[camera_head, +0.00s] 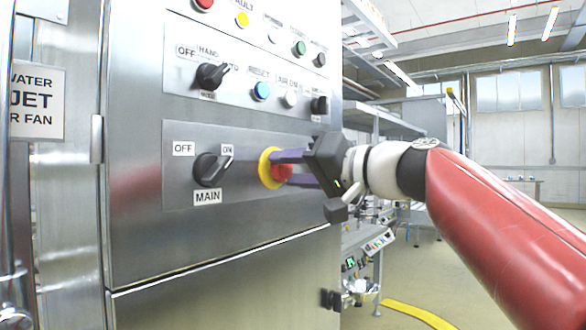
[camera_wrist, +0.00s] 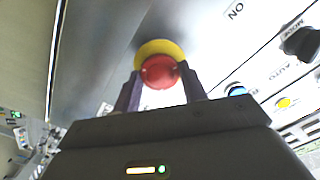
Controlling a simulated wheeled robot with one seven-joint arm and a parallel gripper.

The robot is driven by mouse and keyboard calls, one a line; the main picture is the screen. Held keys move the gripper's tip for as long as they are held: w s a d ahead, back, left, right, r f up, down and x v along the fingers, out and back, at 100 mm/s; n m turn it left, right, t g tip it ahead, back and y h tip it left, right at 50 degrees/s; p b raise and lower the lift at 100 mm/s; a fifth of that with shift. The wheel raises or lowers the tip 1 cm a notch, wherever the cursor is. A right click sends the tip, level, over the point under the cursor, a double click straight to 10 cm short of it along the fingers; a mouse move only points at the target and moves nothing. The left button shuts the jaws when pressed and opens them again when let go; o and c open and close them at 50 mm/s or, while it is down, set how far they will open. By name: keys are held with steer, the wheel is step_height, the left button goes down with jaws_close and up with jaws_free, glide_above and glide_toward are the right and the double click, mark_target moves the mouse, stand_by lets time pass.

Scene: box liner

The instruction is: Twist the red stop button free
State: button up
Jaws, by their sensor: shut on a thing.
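The red stop button (camera_head: 282,172) sits on a yellow ring (camera_head: 266,167) at the right of the lower metal panel. My gripper (camera_head: 284,169) reaches it from the right, with one purple finger above the button and one below. In the wrist view the red button (camera_wrist: 160,71) lies between the two fingertips (camera_wrist: 160,80), with the yellow ring (camera_wrist: 158,48) behind it. The fingers are shut on the button's sides. The fingers hide part of the button's edge.
The black MAIN selector (camera_head: 210,170) is left of the button. Above are the MODE selector (camera_head: 212,76), the blue RESET button (camera_head: 261,91), a white button (camera_head: 291,98) and another black knob (camera_head: 319,105).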

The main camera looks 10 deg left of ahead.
steer(key=shift+m, duration=0.6)
steer(key=o, duration=1)
steer(key=b+v, duration=0.1)
steer(key=v, duration=0.6)
steer(key=shift+d+b, duration=0.3)
steer(key=shift+d, duration=0.05)
steer(key=shift+s, duration=0.1)
